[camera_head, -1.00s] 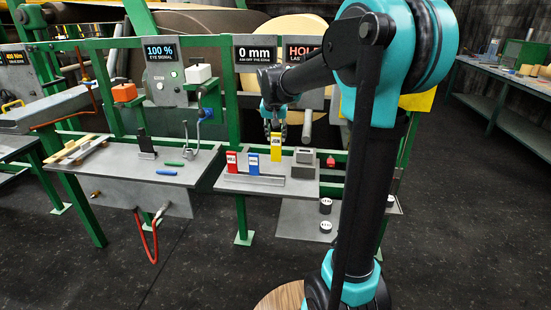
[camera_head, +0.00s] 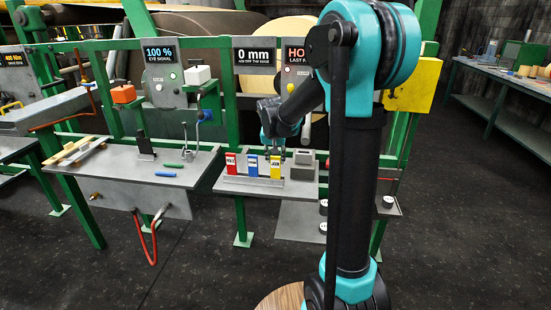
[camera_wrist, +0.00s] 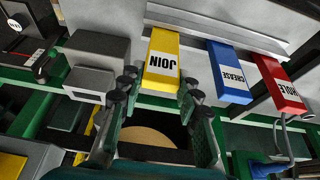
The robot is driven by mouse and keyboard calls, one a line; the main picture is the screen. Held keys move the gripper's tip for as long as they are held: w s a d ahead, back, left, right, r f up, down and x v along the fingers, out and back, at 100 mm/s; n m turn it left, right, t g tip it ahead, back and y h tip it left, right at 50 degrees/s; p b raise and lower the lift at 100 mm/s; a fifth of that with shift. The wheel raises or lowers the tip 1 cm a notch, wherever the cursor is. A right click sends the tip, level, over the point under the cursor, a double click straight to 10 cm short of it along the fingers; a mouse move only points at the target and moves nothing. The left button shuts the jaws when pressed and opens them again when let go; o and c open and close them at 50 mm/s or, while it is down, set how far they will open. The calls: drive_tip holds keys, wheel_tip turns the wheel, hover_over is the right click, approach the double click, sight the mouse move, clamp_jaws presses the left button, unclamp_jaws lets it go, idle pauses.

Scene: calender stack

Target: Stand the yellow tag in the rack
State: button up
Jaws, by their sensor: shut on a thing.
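The yellow tag (camera_head: 275,170), marked JOIN, is upright at the right end of the grey rack (camera_head: 300,184), in line with the blue and red tags. It also shows in the wrist view (camera_wrist: 163,60), between the fingers of my gripper (camera_wrist: 162,88). My gripper (camera_head: 276,150) is shut on its upper part, with a finger on each side. The tag's foot is at the rack; I cannot tell whether it is fully seated. The blue tag (camera_head: 252,166), marked CREASE, and the red tag (camera_head: 230,163) stand to its left in the rack.
A grey block (camera_head: 304,160) stands close to the right of the yellow tag and my gripper. Green frame posts and hanging signs (camera_head: 254,56) rise behind the bench. A second bench (camera_head: 170,174) with tools is to the left.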

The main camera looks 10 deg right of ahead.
drive_tip(key=shift+f, duration=0.15)
drive_tip(key=o, duration=1.1)
drive_tip(key=shift+c, duration=0.2)
drive_tip(key=v, duration=1.2)
drive_tip(key=s+d+f+n, duration=0.1)
drive_tip(key=s+d+f, duration=0.1)
drive_tip(key=s+f, duration=0.8)
drive_tip(key=s+d+f+n+y, duration=0.1)
drive_tip(key=s+d+f+n, duration=0.1)
drive_tip(key=s+f, duration=0.8)
drive_tip(key=s+d, duration=0.1)
drive_tip(key=s, duration=0.5)
drive_tip(key=shift+d+f+n, duration=0.15)
drive_tip(key=shift+d+n, duration=0.05)
drive_tip(key=shift+n, duration=0.1)
drive_tip(key=shift+s, duration=0.1)
